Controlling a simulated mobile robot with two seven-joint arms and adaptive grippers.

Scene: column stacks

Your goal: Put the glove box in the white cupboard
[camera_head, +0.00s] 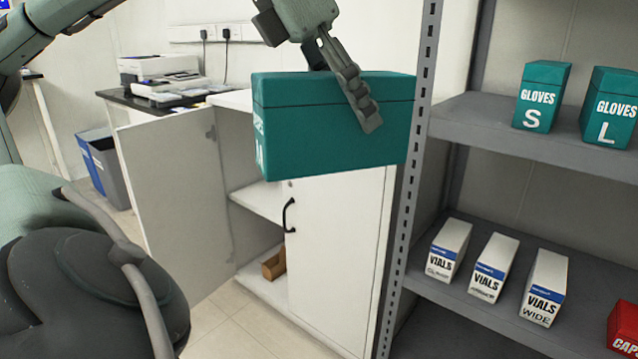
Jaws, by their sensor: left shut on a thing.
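A teal glove box (320,132) hangs in the air in front of the white cupboard (335,255). My left gripper (350,95) is shut on this box from above, one finger lying over its near face. White lettering shows on the box's left end, mostly cut by the angle. The cupboard's left door (170,205) stands open and its right door, with a black handle, is shut. A middle shelf (258,200) shows inside, with bare room on it. The held box hides part of the cupboard's top and upper opening. My right gripper is not in view.
A small brown box (273,263) lies on the cupboard floor. A grey shelf rack (490,130) stands close on the right, with glove boxes S (541,97) and L (610,108), several vials boxes and a red box (624,328). Bins (108,165) and a printer (160,68) are at back left.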

